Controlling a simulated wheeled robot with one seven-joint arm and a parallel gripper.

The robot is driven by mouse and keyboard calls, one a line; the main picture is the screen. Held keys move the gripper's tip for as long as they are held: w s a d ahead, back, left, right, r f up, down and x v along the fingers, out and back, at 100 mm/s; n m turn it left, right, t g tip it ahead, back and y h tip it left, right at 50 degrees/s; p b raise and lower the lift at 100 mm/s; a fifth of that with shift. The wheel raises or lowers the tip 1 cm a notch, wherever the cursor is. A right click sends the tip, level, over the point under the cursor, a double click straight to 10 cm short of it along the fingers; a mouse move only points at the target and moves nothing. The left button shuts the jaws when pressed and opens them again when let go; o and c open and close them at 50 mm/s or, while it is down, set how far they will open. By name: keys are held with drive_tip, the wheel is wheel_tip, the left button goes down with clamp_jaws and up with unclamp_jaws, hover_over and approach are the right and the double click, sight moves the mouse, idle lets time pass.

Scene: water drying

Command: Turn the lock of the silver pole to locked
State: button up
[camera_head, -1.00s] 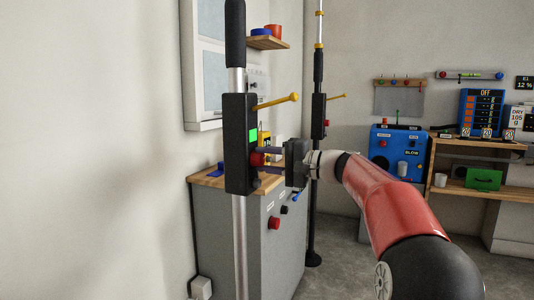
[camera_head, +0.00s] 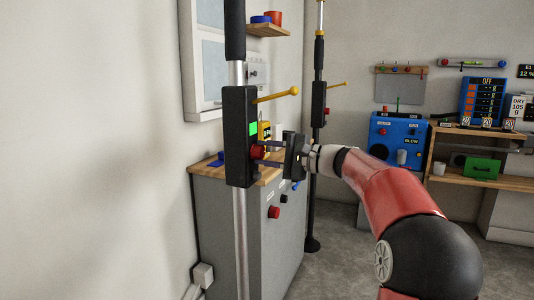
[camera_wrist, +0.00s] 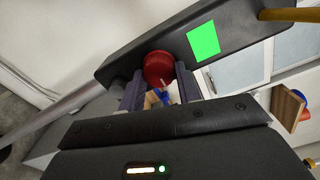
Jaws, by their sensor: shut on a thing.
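The silver pole (camera_head: 240,230) stands upright at the near left in the head view. It carries a black box (camera_head: 238,105) with a green patch (camera_head: 253,128), a yellow lever (camera_head: 275,96) and a round red knob (camera_head: 257,152), which looks like the lock. My gripper (camera_head: 268,153) reaches the knob from the right. In the wrist view, the two fingers of my gripper (camera_wrist: 160,85) are on either side of the red knob (camera_wrist: 158,67), shut on it. A pale line shows on the knob's face. The fingers hide part of the knob in the head view.
A second, darker pole (camera_head: 318,100) with a yellow lever stands behind. A grey cabinet (camera_head: 240,240) with a wooden top is behind the silver pole. A blue machine (camera_head: 398,150) and wooden shelves (camera_head: 470,133) stand at the right. Bare floor shows between.

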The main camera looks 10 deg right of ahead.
drive_tip(key=o, duration=1)
drive_tip(key=shift+c, duration=0.2)
drive_tip(key=v, duration=0.7)
drive_tip(key=shift+s+d, duration=0.2)
drive_tip(key=shift+d, duration=0.15)
drive_tip(key=shift+a, duration=0.1)
